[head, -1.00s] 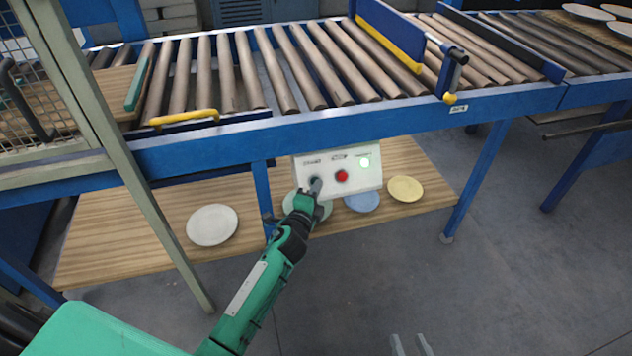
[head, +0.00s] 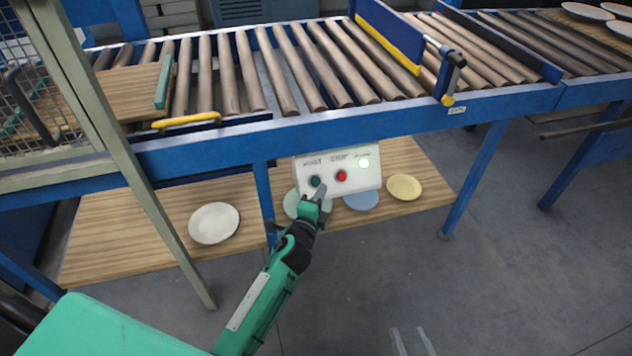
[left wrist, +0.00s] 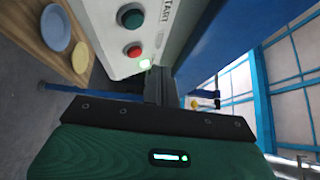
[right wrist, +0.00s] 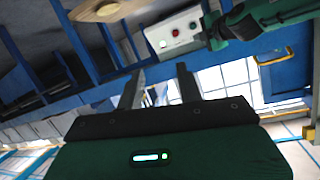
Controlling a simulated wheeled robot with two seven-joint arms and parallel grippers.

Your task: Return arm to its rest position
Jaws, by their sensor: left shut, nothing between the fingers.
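My left gripper (head: 320,192) is shut and empty, just in front of and below the green button (head: 316,181) on the white control box (head: 327,187). The button shows clear of the fingertips. In the left wrist view the shut fingers (left wrist: 155,85) point past the box, with the green button (left wrist: 131,18) and red button (left wrist: 134,51) visible. The red button (head: 341,176) and a lit green lamp (head: 364,163) sit to the right on the box. My right gripper (head: 412,343) shows at the bottom edge. In the right wrist view its fingers (right wrist: 158,88) are apart and empty.
The blue roller conveyor (head: 400,120) runs above the box. A wooden board (head: 130,92) with a teal edge lies on its left part. A wooden shelf (head: 130,215) below carries several plates. A slanted post (head: 135,180) stands left of my left arm. The floor at right is clear.

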